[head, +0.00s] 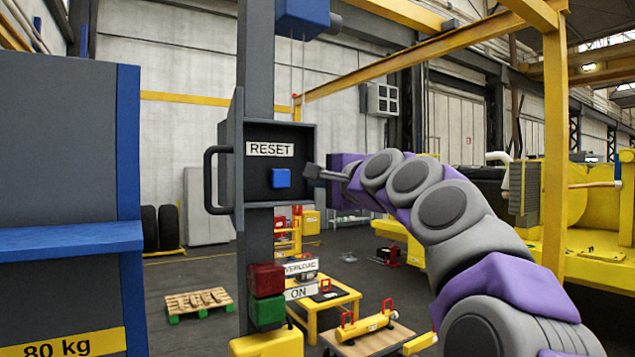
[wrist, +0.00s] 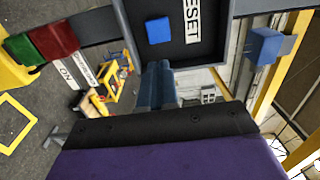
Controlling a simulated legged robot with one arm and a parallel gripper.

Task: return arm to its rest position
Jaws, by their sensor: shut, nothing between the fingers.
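My gripper (head: 327,173) is at the end of my purple and grey arm, which reaches in from the lower right in the head view. The gripper is shut and empty. It points left at the open RESET box (head: 308,135), just right of the blue button (head: 280,178) inside it. A gap shows between the fingertips and the button. In the wrist view the shut fingers (wrist: 157,82) point up toward the box, below the blue button (wrist: 158,30). The rest position itself is not marked in either view.
The box is on a grey post (head: 257,60) with a door handle (head: 212,180) at left. Red (head: 267,279) and green (head: 267,312) blocks sit lower on the post. A grey-blue cabinet marked 80 kg (head: 60,180) fills the left. A yellow frame post (head: 555,140) stands behind my arm.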

